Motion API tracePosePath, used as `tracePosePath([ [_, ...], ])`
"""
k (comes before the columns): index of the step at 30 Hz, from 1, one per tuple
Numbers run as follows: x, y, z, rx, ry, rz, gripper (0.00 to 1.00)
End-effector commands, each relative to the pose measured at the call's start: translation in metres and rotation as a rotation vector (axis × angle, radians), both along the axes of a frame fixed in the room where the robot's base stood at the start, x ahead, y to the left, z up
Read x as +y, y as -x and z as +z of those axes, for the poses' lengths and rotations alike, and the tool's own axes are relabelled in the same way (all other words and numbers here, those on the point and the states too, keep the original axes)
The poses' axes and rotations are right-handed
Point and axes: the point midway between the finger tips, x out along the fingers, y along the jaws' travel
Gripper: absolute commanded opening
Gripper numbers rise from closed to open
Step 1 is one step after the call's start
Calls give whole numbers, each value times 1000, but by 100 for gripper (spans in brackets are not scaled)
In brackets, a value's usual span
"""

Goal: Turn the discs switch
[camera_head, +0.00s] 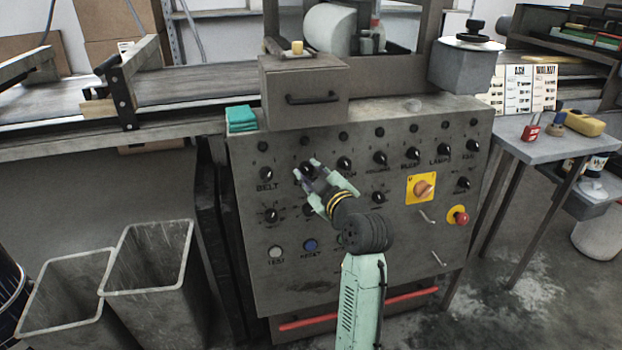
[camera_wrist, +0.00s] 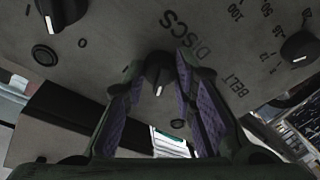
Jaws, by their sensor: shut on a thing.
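The discs switch is a small black knob (camera_wrist: 158,70) with a white pointer mark, below the printed word DISCS in the wrist view. It sits between the purple-padded fingers of my gripper (camera_wrist: 161,78), which is shut on it. Its white mark points toward the bottom of that view. In the head view my gripper (camera_head: 314,172) reaches the upper left of the grey control panel (camera_head: 345,285), with its fingers at the second knob of the top row. The fingers cover that knob's label there.
The belt knob (camera_head: 266,173) is just left of my gripper, and more black knobs run to the right. A yellow-plated rotary switch (camera_head: 411,195) and a red button (camera_head: 461,218) sit at the right. Two bins (camera_head: 150,290) stand at the lower left.

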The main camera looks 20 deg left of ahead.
Motion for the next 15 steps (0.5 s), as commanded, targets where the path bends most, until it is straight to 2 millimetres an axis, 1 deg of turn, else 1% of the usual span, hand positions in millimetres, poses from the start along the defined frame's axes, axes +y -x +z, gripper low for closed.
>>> tracePosePath([
  [15,0,0,1,-23,32,8,0],
])
